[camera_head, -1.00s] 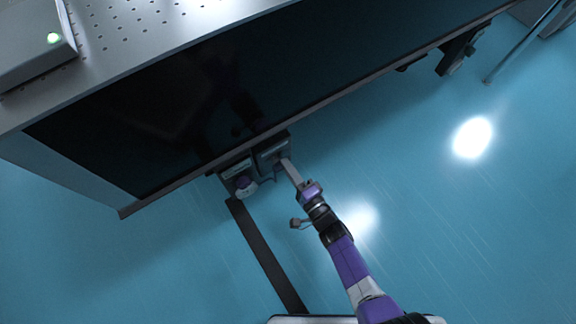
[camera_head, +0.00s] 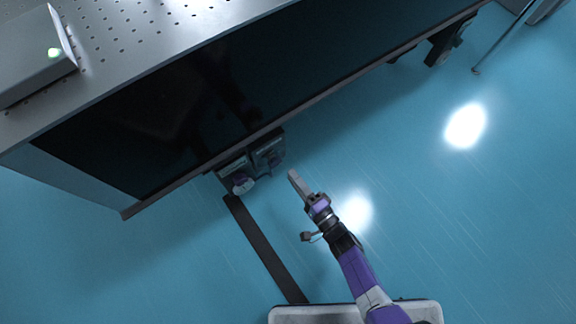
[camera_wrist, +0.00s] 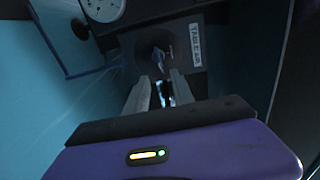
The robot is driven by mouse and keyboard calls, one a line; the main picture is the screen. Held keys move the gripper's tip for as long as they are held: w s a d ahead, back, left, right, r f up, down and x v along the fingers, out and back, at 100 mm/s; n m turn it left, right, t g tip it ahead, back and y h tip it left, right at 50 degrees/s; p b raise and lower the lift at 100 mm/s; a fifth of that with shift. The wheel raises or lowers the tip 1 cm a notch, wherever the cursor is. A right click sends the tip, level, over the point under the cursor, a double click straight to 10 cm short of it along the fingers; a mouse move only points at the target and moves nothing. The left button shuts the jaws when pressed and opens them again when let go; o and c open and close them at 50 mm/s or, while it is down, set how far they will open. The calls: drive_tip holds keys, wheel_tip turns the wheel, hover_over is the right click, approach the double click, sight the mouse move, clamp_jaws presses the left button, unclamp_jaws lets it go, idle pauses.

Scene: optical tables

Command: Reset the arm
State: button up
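My gripper (camera_head: 293,174) is in the head view, below and right of two dark boxes under the table edge, apart from them. In the wrist view its two fingers (camera_wrist: 160,82) stand apart with a gap and nothing clearly held between them. Ahead of the fingers is a dark panel (camera_wrist: 188,42) with a white label that seems to read "TABLE AIR". A small valve handle (camera_wrist: 162,58) sticks out of that panel. The box nearest my gripper also shows in the head view (camera_head: 268,152).
A second box (camera_head: 236,172) has a round white gauge, which also shows in the wrist view (camera_wrist: 103,8). The perforated optical table (camera_head: 130,45) overhangs above, with a grey unit (camera_head: 35,60) on it. A dark strip (camera_head: 262,245) lies on the blue floor.

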drive_tip(key=shift+s+d, duration=0.35)
drive_tip(key=shift+s, duration=0.2)
